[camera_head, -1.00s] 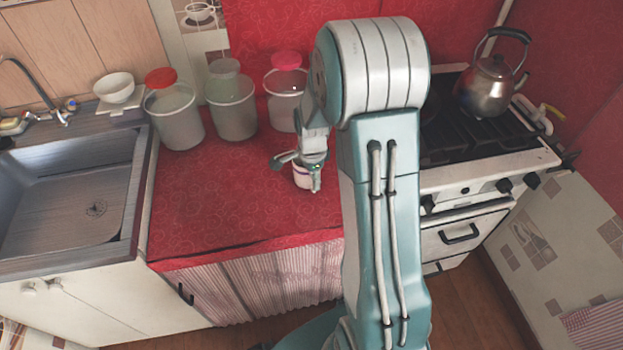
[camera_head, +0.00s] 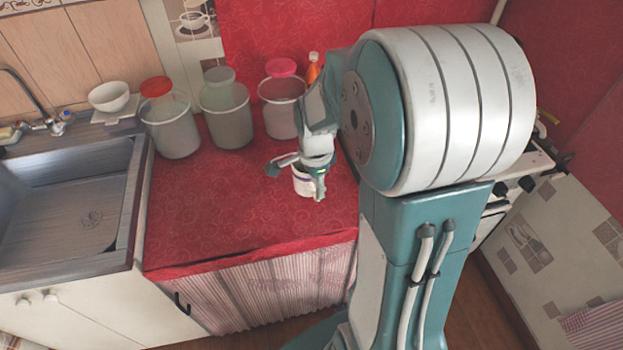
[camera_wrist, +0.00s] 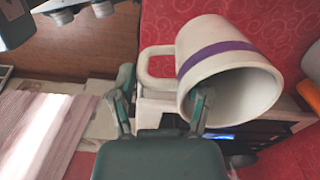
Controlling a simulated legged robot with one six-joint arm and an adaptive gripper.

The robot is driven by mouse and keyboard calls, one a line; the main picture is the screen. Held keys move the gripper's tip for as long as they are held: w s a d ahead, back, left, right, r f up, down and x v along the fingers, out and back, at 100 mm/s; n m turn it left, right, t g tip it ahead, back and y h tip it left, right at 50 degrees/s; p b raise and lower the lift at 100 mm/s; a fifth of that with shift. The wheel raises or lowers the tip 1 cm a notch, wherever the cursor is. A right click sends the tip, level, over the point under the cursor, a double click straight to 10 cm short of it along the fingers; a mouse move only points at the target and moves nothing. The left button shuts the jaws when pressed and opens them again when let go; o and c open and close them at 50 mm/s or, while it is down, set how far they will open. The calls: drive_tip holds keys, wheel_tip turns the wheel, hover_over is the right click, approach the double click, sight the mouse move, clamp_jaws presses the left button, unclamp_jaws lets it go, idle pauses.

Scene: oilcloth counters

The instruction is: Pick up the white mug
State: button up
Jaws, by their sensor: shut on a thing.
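The white mug (camera_wrist: 225,75) has a purple band and a handle on its left side in the wrist view. Its open mouth faces the lower right of that view. My gripper (camera_wrist: 163,90) is shut on it, with one finger inside the rim and the other on the handle side. In the head view the mug (camera_head: 304,184) shows small under my gripper (camera_head: 297,180), over the red counter, partly hidden by the fingers. I cannot tell whether its base touches the cloth.
Several tubs with lids stand along the back of the red counter (camera_head: 235,205), such as the pink-lidded one (camera_head: 283,105), with an orange bottle (camera_head: 313,68) beside them. The sink (camera_head: 65,200) is at left. The stove (camera_head: 520,175) at right is mostly hidden behind my arm.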

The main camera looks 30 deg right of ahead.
drive_tip(key=s+a+r, duration=0.2)
drive_tip(key=s+r, duration=0.1)
drive_tip(key=s, duration=0.3)
drive_tip(key=shift+s, duration=0.3)
idle(0.8)
idle(0.6)
